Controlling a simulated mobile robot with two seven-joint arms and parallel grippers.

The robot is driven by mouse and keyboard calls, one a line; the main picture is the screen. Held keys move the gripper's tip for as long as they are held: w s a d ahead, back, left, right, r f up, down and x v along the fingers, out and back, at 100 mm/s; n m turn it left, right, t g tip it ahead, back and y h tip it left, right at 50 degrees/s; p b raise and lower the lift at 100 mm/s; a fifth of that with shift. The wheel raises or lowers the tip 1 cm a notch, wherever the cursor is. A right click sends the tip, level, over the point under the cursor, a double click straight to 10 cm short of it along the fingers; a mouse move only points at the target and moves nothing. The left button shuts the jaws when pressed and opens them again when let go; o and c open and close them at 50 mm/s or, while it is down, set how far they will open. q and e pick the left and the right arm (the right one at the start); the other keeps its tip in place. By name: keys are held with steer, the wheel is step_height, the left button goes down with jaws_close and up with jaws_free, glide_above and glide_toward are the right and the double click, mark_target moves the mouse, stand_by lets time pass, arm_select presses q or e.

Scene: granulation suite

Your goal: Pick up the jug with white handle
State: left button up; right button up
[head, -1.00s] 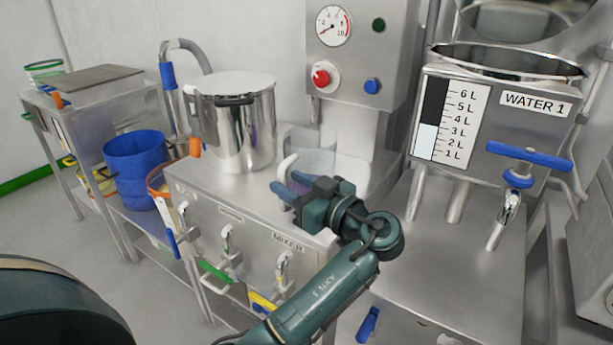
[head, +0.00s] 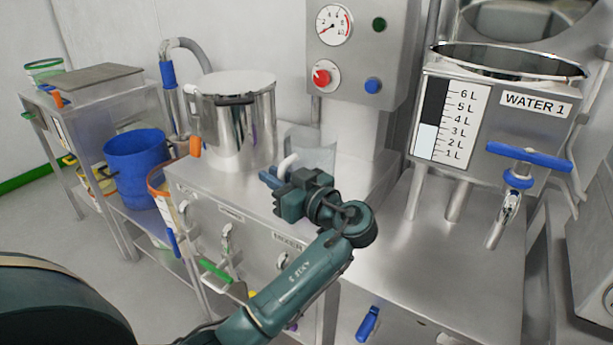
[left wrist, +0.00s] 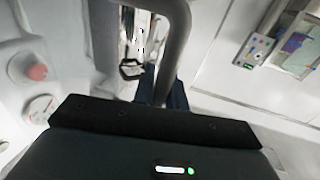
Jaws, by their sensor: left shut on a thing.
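The clear jug (head: 318,152) stands upright at the back of the steel bench, between the big pot and the mixer column. Its white handle (head: 287,163) faces my left gripper (head: 270,178). That gripper is shut on the handle, with its blue fingers together at the handle's lower part. My gripper hides part of the jug's base, so I cannot tell whether it is clear of the bench. In the left wrist view a grey curved bar, probably the handle, runs up from the blue fingers (left wrist: 172,92). My right gripper is not in view.
A steel pot (head: 238,120) stands left of the jug. The mixer column (head: 352,125) with its control panel (head: 362,55) is close behind and right. The water tank (head: 490,135) with a blue tap is farther right. A blue bucket (head: 137,165) stands left.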

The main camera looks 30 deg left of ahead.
arm_select(q)
jaws_close()
step_height(320, 180, up, 10)
steer(key=p, duration=0.1)
stand_by(0.5)
stand_by(0.5)
